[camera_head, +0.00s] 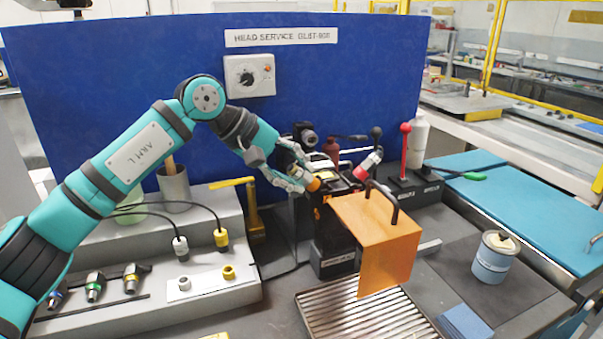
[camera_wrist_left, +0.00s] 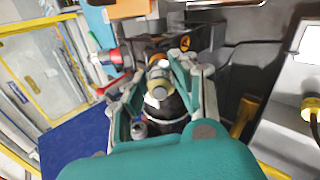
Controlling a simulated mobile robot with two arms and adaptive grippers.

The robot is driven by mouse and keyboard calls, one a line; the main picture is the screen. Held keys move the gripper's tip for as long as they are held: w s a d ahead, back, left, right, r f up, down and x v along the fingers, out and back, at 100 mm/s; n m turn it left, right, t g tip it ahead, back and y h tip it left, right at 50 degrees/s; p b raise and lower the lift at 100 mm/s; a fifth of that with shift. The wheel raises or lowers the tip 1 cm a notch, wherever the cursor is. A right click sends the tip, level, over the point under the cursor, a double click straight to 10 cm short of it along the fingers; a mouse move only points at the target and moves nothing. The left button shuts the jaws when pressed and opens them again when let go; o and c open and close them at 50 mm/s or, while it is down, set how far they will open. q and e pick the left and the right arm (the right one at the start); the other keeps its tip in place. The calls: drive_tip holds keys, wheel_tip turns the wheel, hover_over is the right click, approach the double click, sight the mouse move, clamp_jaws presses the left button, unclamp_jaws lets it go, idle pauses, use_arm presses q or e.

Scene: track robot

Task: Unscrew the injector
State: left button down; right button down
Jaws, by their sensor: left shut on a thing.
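My left gripper (camera_head: 304,180) reaches in from the left to the dark machine head (camera_head: 332,225) in front of the blue panel. Its fingers are closed around a small cylindrical part with an orange-yellow end (camera_head: 314,184), which looks like the injector. In the left wrist view, my left gripper (camera_wrist_left: 160,92) has its fingers on both sides of this part, the injector (camera_wrist_left: 159,78), with a pale, yellowish collar and dark body. The fingers hide much of it, and I cannot tell whether its thread is still engaged. My right gripper is not in view.
An orange plate (camera_head: 378,245) stands at the machine's front right. A red-and-white cylinder (camera_head: 366,168) and a red-knobbed lever (camera_head: 404,150) are right of the gripper. Blue, green and yellow-marked injectors (camera_head: 95,287) lie on the left grey stand. A slotted tray (camera_head: 360,318) is in front.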

use_arm(q)
drive_tip(key=n, duration=0.4)
drive_tip(key=n, duration=0.3)
drive_tip(key=shift+p, duration=0.4)
drive_tip(key=n, duration=0.3)
drive_tip(key=shift+n, duration=0.3)
drive_tip(key=n+p, duration=0.1)
drive_tip(key=n, duration=0.3)
drive_tip(key=shift+n, duration=0.8)
